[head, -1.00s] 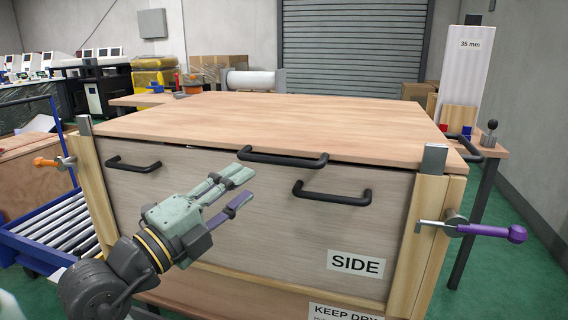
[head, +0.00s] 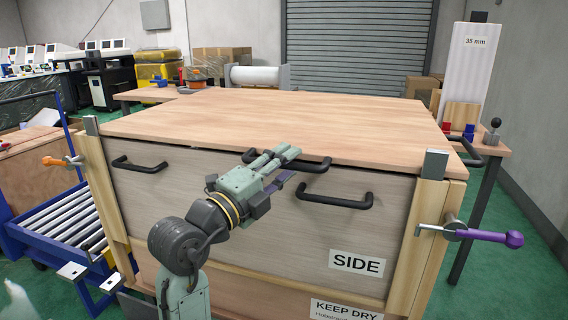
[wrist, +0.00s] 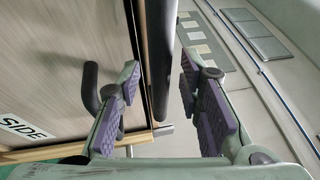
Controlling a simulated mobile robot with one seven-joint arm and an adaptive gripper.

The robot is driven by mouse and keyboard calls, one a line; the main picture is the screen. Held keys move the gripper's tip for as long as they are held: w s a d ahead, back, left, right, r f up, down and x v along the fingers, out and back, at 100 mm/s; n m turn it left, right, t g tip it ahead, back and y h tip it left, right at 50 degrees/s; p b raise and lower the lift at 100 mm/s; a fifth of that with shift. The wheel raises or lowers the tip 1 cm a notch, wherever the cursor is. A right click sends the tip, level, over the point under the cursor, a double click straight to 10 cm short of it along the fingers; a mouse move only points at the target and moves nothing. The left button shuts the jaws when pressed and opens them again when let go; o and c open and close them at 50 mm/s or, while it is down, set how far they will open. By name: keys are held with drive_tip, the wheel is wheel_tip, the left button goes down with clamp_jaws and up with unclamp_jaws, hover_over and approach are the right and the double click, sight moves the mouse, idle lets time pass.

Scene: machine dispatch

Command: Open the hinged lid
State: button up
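The lid (head: 290,115) is a flat wooden panel lying closed on top of a large crate. A black bar handle (head: 318,164) sits at the middle of its front edge. My gripper (head: 287,163) is at this handle, partly covering it in the head view. In the wrist view, my gripper (wrist: 160,85) is open, with its purple-padded fingers on either side of the black lid handle (wrist: 160,40). Gaps show between the bar and both fingers.
The grey front panel (head: 290,225) carries two black handles, one (head: 345,201) just right of and below my gripper. A purple-handled clamp (head: 485,236) sticks out at the right corner, an orange one (head: 57,161) at the left. A roller cart (head: 60,215) stands left.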

clamp_jaws()
idle(0.3)
idle(0.5)
